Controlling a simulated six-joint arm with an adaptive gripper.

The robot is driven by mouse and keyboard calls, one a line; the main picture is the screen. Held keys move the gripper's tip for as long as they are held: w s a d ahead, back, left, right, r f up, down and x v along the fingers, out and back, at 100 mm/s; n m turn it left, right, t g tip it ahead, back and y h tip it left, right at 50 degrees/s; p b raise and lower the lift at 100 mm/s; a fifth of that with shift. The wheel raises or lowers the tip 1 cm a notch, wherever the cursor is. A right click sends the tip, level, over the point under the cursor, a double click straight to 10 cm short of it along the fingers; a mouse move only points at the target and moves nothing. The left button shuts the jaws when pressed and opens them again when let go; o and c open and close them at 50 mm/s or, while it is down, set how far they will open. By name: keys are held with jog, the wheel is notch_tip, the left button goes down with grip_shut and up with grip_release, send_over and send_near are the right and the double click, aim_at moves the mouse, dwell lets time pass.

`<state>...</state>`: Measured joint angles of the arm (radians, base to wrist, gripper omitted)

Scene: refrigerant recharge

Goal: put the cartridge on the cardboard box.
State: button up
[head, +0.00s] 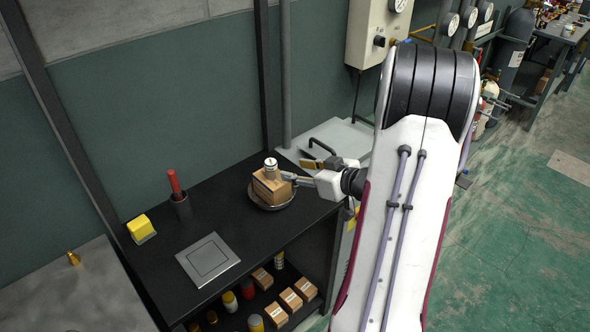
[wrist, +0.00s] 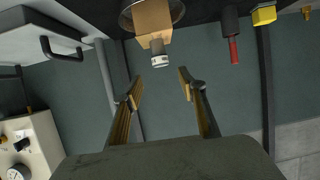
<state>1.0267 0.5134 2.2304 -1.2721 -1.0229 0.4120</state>
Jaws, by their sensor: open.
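The cartridge (head: 270,165), a small pale cylinder, stands upright on top of the cardboard box (head: 268,187). The box sits in a round dark dish (head: 284,205) on the black bench. In the wrist view, which is upside down, the cartridge (wrist: 161,59) rests on the box (wrist: 153,20), just past my fingertips. My gripper (head: 294,170) is open and empty, to the right of the cartridge in the head view. The wrist view shows its two fingers (wrist: 160,80) spread wide, with a gap between them and the cartridge.
A holder with a red-handled tool (head: 181,200), a yellow block (head: 140,228) and a grey square plate (head: 208,260) stand on the bench to the left. A lower shelf holds small boxes (head: 291,300) and canisters. A grey lidded unit (head: 345,137) with a black handle is behind my gripper.

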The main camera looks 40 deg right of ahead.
dwell(0.6)
jog(key=a+r+m+g+h, duration=0.1)
jog(key=a+r+g+h, duration=0.45)
jog(key=r, duration=0.75)
jog(key=s+a+g+y, duration=0.1)
jog(key=s+a+y, duration=0.1)
jog(key=s+a, duration=0.9)
jog(key=s+a+g+y, duration=0.1)
jog(key=s+a+y, duration=0.1)
jog(key=s+a, duration=0.9)
jog(key=a, duration=0.4)
jog(key=shift+s+a+y, duration=0.25)
jog(key=shift+a+y, duration=0.1)
